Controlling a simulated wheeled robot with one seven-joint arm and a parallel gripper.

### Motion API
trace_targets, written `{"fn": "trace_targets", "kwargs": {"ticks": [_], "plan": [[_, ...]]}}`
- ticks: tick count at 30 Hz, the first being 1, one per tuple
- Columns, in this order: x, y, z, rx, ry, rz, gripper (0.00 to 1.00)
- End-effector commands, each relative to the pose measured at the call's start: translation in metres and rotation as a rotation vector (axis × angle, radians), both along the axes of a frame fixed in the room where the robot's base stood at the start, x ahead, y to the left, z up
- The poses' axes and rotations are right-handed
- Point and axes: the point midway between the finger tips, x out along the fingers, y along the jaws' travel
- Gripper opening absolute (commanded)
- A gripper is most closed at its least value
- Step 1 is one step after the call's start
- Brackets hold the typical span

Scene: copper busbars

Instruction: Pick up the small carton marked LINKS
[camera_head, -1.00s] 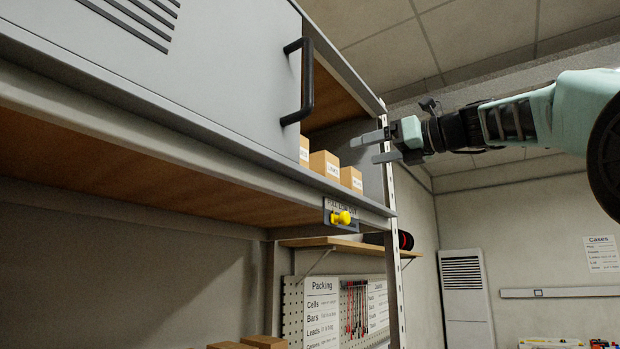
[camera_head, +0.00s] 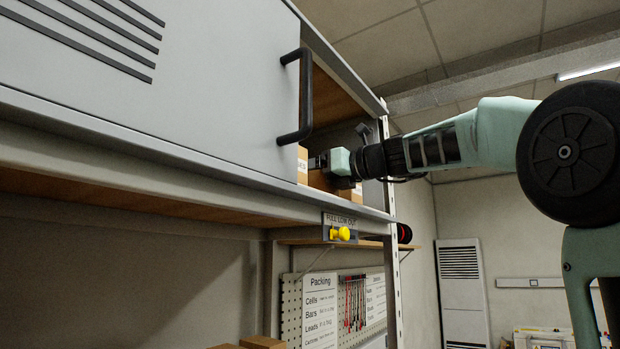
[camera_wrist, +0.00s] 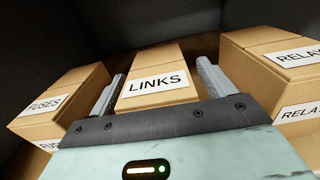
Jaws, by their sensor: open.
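The small LINKS carton (camera_wrist: 157,72) is a brown box with a white label, in the middle of the wrist view. My gripper (camera_wrist: 160,80) is open, with one finger along each side of the carton's near part. I cannot tell whether the fingers touch it. In the head view my gripper (camera_head: 322,162) reaches into the cupboard opening, and its fingers are mostly hidden. A brown carton (camera_head: 318,180) shows just below it there, largely covered.
The FUSES carton (camera_wrist: 62,105) stands close on the left and the RELAY carton (camera_wrist: 275,75) close on the right. The grey cupboard door (camera_head: 200,90) with a black handle (camera_head: 302,95) covers the left of the opening. A yellow knob (camera_head: 342,234) is on the shelf edge.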

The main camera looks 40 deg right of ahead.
Motion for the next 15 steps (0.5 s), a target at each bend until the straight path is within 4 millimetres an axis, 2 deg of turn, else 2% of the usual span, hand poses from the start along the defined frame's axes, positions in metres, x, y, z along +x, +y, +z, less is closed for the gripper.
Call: {"fn": "trace_targets", "kwargs": {"ticks": [8, 11, 12, 15], "plan": [[0.0049, 0.0023, -0.0007, 0.000, 0.000, 0.001, 0.82], [0.0048, 0.0022, -0.0007, 0.000, 0.000, 0.001, 0.60], [0.0048, 0.0021, -0.0006, 0.000, 0.000, 0.001, 0.48], [0.0047, 0.0021, -0.0006, 0.000, 0.000, 0.001, 0.23]]}}
